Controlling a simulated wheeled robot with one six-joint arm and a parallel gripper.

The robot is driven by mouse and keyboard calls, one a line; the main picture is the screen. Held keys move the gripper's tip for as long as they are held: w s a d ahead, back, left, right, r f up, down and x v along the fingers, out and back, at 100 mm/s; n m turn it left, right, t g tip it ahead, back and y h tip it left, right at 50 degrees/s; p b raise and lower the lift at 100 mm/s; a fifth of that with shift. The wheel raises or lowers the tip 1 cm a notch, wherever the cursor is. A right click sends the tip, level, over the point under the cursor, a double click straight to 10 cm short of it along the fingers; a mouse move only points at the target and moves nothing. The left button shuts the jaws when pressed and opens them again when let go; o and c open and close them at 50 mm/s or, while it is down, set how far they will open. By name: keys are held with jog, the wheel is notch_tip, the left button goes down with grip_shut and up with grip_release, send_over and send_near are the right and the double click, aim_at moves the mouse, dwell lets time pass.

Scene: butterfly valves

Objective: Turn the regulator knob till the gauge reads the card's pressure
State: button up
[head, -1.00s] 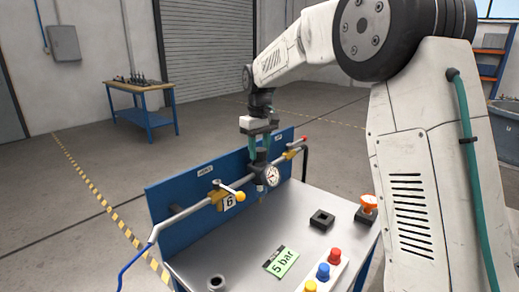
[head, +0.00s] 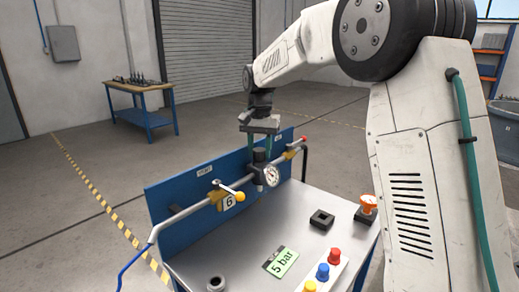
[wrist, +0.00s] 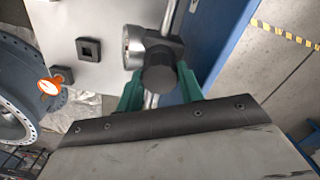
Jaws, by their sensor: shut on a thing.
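The regulator knob (head: 259,155) is a dark upright cylinder on the pipe along the blue panel. It also shows in the wrist view (wrist: 158,78). My gripper (head: 260,149) reaches down on it from above, and its green fingers (wrist: 158,90) stand on both sides of the knob, shut on it. The round white gauge (head: 271,175) sits just below and right of the knob; its needle is too small to read. In the wrist view the gauge (wrist: 130,47) is edge-on. The green-white card (head: 281,262) reads "5 bar" and lies on the bench top.
A red-tipped lever (head: 304,139) is to the right. Red, blue and yellow buttons (head: 323,271), a black square block (head: 322,218) and an orange knob (head: 368,203) are on the bench.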

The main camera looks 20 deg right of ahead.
aim_at(260, 149)
jog(key=m, duration=0.5)
jog(key=shift+d+r+m, duration=0.1)
jog(key=shift+r+m, duration=0.05)
jog(key=shift+m, duration=0.15)
dwell(0.4)
jog(key=o, duration=1)
notch_tip(260, 149, up, 8)
jog(key=shift+f, duration=0.15)
